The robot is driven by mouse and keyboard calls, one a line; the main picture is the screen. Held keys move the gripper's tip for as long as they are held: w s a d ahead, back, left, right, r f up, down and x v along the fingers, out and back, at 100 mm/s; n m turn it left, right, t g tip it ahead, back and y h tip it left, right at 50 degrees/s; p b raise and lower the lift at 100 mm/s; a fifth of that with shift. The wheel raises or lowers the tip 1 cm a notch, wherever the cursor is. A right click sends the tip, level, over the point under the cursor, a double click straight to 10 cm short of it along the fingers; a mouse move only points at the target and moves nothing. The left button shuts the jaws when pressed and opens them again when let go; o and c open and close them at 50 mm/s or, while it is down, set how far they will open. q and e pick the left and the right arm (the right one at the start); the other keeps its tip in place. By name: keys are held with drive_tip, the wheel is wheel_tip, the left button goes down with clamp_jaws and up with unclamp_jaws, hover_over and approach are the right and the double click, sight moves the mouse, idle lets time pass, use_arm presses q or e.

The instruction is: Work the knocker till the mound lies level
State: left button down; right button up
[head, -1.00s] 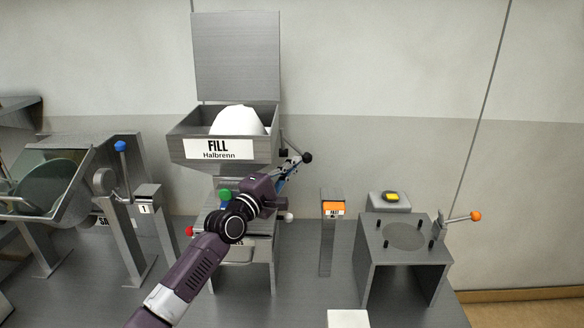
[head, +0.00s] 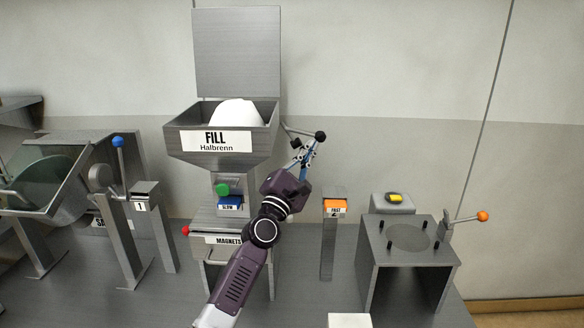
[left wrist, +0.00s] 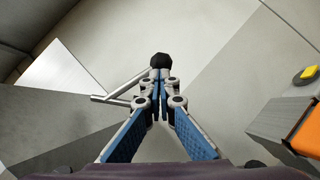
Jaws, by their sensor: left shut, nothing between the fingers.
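The white mound (head: 238,113) stands heaped as a rounded dome inside the metal hopper labelled FILL Halbrenn (head: 178,136). The knocker is a lever with a black ball knob (head: 320,136) on the hopper's right side, and its arm is raised outward. The knob also shows in the left wrist view (left wrist: 160,60). My left gripper (head: 309,146) is shut and empty, its fingertips right at the knob from below. They look close to or touching it, and I cannot tell which. In the left wrist view the fingertips (left wrist: 160,80) meet just under the knob. My right gripper is not in view.
Below the hopper are a green knob (head: 222,190) and a blue SLOW tag (head: 230,207). An orange-labelled post (head: 334,207) stands right of my arm. A metal stand with an orange-tipped lever (head: 480,216) is further right. A blue-tipped lever (head: 118,142) is at left.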

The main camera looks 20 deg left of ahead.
use_arm(q)
drive_tip(key=shift+d+r, duration=0.35)
drive_tip(key=shift+r, duration=0.4)
drive_tip(key=shift+f, duration=0.1)
